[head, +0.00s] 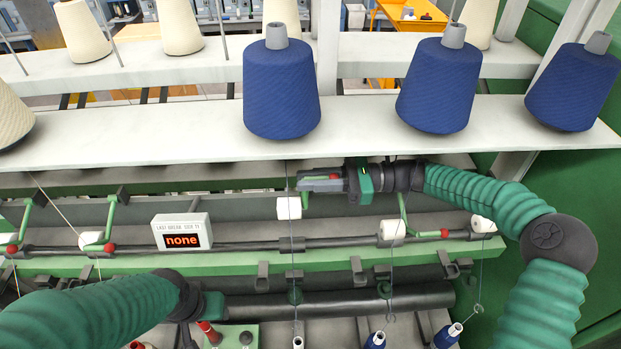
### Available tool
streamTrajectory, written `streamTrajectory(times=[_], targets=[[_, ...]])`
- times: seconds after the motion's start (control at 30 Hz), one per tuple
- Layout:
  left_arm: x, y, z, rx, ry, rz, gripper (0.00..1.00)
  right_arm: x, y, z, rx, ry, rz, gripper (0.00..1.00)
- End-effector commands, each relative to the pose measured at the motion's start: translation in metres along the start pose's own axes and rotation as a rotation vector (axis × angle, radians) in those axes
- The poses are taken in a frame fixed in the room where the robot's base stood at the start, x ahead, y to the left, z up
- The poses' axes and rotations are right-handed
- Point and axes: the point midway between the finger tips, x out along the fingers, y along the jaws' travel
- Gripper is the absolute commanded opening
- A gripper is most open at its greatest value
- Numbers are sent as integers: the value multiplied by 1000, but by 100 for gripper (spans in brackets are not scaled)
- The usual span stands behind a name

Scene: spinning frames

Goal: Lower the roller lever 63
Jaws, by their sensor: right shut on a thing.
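My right gripper (318,184) reaches in from the right, below the spool shelf, and is shut on the red-knobbed end of a green roller lever (305,200). That end is up, level with the gripper, and the gripper partly hides it. A white roller (289,208) sits just left of this lever, with a thread passing it. No number 63 is readable. My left gripper (208,305) is low at the left in front of the dark lower bar; its fingers cannot be made out.
Blue spools (281,90) stand on the white shelf (180,138) above my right arm. Other levers end in red knobs, one at the left (110,248) and one at the right (444,234). A small display (182,236) reads "none". Blue bobbins (376,340) stand below.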

Motion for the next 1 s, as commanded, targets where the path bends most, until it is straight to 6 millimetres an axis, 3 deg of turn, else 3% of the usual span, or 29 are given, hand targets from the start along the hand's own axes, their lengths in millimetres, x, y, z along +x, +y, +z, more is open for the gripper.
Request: streamTrajectory(times=[0.7, 0.83, 1.0], targets=[[1, 0, 0, 0, 0, 0, 45, -2, -2, 1, -10, -3, -10, 0], [21, 0, 5, 0, 0, 0, 45, -2, 12, -14, -93, -2, -9, 0], [55, 0, 13, 0, 0, 0, 45, -2, 44, -43, -316, 2, -10, 0]])
